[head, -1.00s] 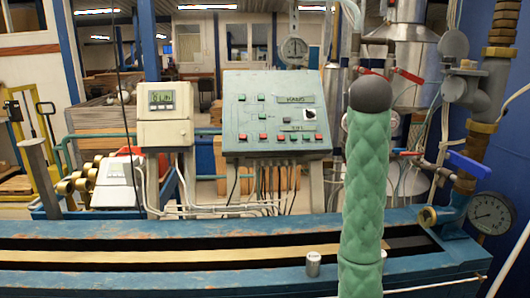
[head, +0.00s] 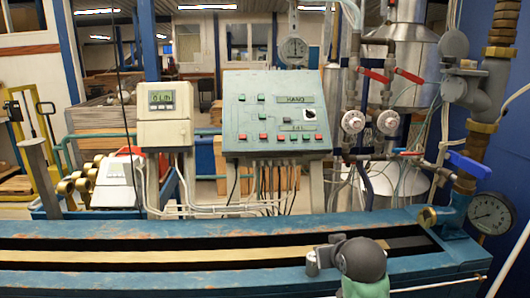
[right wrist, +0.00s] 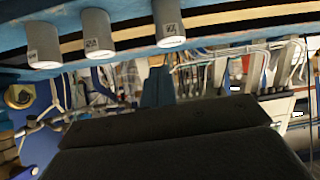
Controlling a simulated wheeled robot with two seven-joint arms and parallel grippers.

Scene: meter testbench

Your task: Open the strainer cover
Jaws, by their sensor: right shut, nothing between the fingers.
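A grey Y-shaped fitting (head: 487,90) on the right-hand pipe, with a round grey cap (head: 453,88) on its side branch, looks like the strainer and its cover in the head view. The cap appears in place. My right arm, with a dark rounded joint and a bit of green sleeve, is low at the bottom centre-right, well below and left of the fitting. My right gripper (right wrist: 175,115) shows as a dark shut shape in the right wrist view, holding nothing; its fingertips are not clear in the head view. My left gripper is out of view.
The blue bench (head: 150,282) runs across the front. A pressure gauge (head: 491,212), blue-handled valve (head: 468,164) and red-handled valves (head: 410,76) crowd the right.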

